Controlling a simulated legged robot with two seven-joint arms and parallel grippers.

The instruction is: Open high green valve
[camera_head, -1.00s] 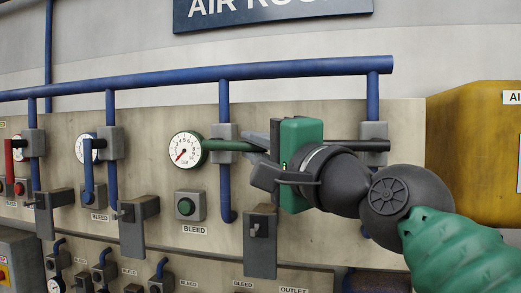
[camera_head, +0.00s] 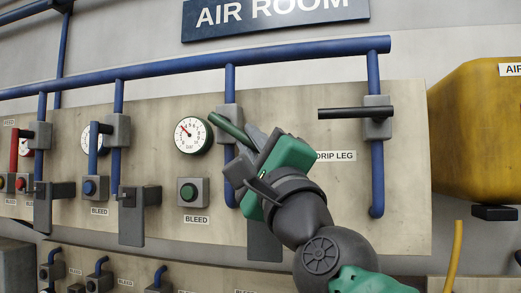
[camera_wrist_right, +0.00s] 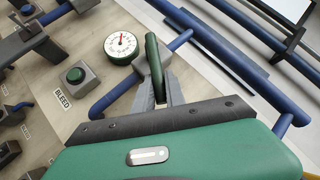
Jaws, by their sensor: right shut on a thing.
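The green valve lever (camera_head: 222,125) sits on a grey valve block (camera_head: 236,111) on a blue vertical pipe. It is tilted, its left end higher and its right end lower. It also shows in the right wrist view (camera_wrist_right: 154,65), between my gripper's fingers. My right gripper (camera_head: 248,147) is shut on the lever's lower right part, reaching up from the lower right. In the right wrist view my right gripper's fingertips (camera_wrist_right: 155,92) sit on the lever. My fingers hide part of the lever. My left gripper is not in view.
A round gauge (camera_head: 193,135) with a red needle is left of the lever. A green button box (camera_head: 189,192) is below it. A black lever (camera_head: 342,112) on another pipe is to the right. A yellow tank (camera_head: 480,130) stands at far right.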

